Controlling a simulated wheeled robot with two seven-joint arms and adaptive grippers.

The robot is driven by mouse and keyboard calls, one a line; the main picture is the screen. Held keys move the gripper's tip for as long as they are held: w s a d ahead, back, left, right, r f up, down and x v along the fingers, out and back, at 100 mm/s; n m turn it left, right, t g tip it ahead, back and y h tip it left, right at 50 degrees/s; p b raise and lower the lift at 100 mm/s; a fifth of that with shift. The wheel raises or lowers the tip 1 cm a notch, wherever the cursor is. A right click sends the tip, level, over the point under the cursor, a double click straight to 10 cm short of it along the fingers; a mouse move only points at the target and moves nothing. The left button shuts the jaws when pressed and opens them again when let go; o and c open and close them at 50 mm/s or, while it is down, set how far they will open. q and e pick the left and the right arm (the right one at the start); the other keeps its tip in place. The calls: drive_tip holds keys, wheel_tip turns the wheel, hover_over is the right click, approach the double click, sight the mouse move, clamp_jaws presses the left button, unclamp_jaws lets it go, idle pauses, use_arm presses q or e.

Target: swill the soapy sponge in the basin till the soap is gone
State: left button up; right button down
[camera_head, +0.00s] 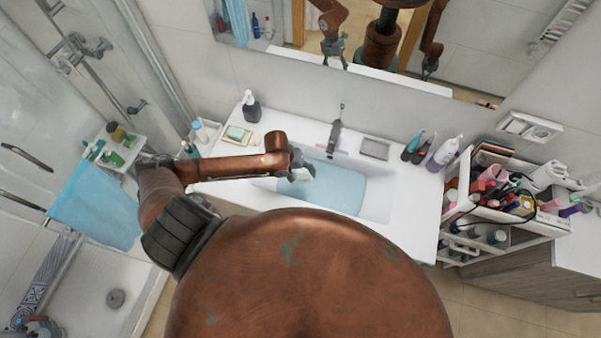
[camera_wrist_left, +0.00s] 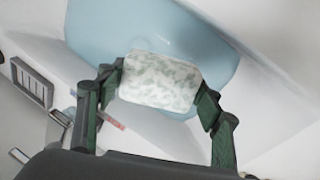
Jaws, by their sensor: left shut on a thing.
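My left gripper (camera_head: 301,174) is over the left part of the white basin (camera_head: 377,206), which holds pale blue water (camera_head: 338,187). In the left wrist view my left gripper (camera_wrist_left: 158,95) is shut on the sponge (camera_wrist_left: 160,82), a whitish block with green-grey speckles, held between its two fingers. The blue water (camera_wrist_left: 200,40) shows behind and beyond the sponge. I cannot tell whether the sponge touches the water. In the head view the sponge is a small pale patch at the fingertips. My right gripper shows in neither view directly.
A tap (camera_head: 335,135) stands behind the basin. A soap dish (camera_head: 237,135) and dark dispenser (camera_head: 251,107) are on the left counter. Bottles (camera_head: 444,153) stand at the right. A crowded cosmetics cart (camera_head: 505,220) is further right. A blue towel (camera_head: 95,205) hangs at the left.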

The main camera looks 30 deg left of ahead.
use_arm(q)
drive_tip(key=shift+f+b, duration=1.45)
drive_tip(key=shift+b, duration=0.15)
wheel_tip(320, 180, down, 2)
drive_tip(key=shift+f+b, duration=1.75)
drive_tip(key=shift+f, duration=2.55)
drive_tip(key=shift+c, duration=0.9)
drive_tip(key=shift+s+f, duration=0.1)
